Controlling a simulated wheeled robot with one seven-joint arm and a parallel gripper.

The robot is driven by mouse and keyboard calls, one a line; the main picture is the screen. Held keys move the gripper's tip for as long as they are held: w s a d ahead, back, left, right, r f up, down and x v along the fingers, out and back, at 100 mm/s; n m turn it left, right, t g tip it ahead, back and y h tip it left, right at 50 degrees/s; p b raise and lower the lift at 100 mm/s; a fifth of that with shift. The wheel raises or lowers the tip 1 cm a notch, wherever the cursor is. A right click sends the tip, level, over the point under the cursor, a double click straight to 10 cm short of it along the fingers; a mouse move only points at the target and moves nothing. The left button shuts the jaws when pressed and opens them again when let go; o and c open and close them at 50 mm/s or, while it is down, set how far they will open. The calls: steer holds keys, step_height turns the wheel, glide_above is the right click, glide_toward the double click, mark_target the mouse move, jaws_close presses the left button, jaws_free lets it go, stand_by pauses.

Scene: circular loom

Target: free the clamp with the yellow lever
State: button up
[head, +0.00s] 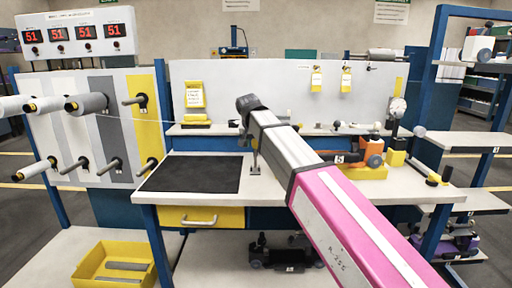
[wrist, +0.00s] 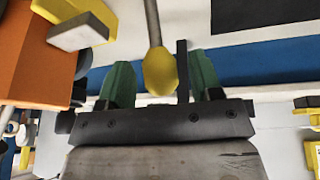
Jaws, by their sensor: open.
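In the wrist view a grey rod with a yellow, rounded end, the yellow lever (wrist: 160,72), comes down from the top of the picture. My gripper (wrist: 161,84) has its two green fingers apart. The lever's yellow end shows in the gap between them, nearer the right finger; I cannot tell whether it touches or how deep it sits. A thin dark bar (wrist: 183,70) stands beside it. The clamp body that the lever joins is not clear. In the head view my gripper is hidden behind my pink and grey arm.
An orange device (head: 374,152) stands on the workbench, right of my arm; orange and yellow parts (wrist: 30,55) fill the wrist view's upper left. A dark mat (head: 192,174) lies left of my arm. A dial gauge (head: 397,108) stands at right, a yellow bin (head: 112,264) below left.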

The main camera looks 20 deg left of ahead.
steer(key=shift+x, duration=1.15)
steer(key=shift+c, duration=0.2)
jaws_close()
